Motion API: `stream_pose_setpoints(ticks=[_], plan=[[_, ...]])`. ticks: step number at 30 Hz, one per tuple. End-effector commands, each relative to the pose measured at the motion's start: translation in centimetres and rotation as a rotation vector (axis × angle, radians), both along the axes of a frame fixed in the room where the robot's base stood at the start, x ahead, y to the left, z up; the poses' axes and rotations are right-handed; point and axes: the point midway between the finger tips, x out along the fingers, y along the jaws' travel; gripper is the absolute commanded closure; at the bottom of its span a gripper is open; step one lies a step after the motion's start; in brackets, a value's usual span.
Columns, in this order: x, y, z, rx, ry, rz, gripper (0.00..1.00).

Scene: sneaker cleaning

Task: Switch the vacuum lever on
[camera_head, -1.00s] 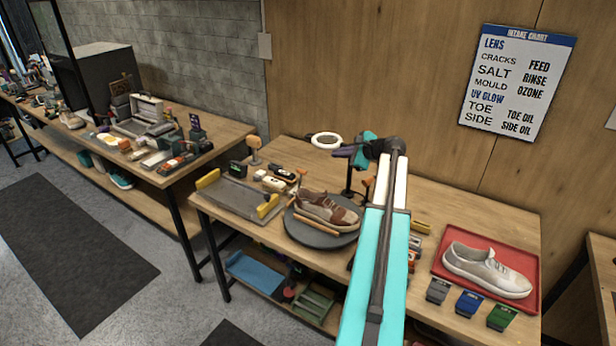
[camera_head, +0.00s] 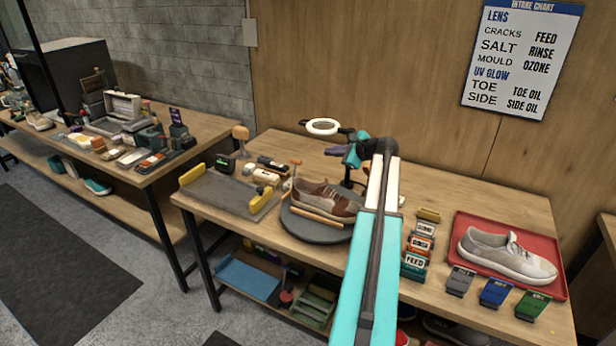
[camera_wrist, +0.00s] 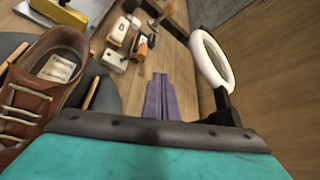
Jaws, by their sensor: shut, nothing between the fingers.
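No part is clearly marked as the vacuum lever; a small orange-topped upright (camera_head: 297,164) behind the brown sneaker may be it, but I cannot tell. My gripper (camera_head: 335,151) is shut and empty, its purple fingers pointing left above the back of the bench. In the wrist view its fingers (camera_wrist: 160,97) are together, apart from the small devices ahead. A small device with an orange part (camera_wrist: 143,47) lies beyond the fingertips there. The brown sneaker (camera_head: 324,199) sits on a dark round turntable (camera_head: 307,233); it also shows at the left of the wrist view (camera_wrist: 43,85).
A white ring lamp (camera_head: 322,127) stands close to my gripper, and at the right in the wrist view (camera_wrist: 212,62). A grey tray (camera_head: 224,197) with yellow ends is left of the turntable. A white sneaker (camera_head: 500,255) lies on a red tray (camera_head: 548,275). Labelled blocks (camera_head: 420,245) stand between.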

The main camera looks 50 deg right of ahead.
Motion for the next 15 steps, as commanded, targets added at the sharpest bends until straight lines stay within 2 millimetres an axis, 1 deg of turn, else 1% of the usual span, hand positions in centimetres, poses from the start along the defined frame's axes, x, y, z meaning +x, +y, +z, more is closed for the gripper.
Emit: stream_pose_setpoints(ticks=[1, 6, 12, 15], plan=[[0.0, 0.0, -1.9, 0.0, 0.0, 0.0, 1.0], [0.0, -0.1, -4.8, 0.0, 0.0, 0.0, 1.0], [-0.2, -0.2, -7.6, -0.001, 0.0, -0.002, 1.0], [-0.3, -0.4, -8.5, -0.001, 0.0, -0.004, 1.0]])
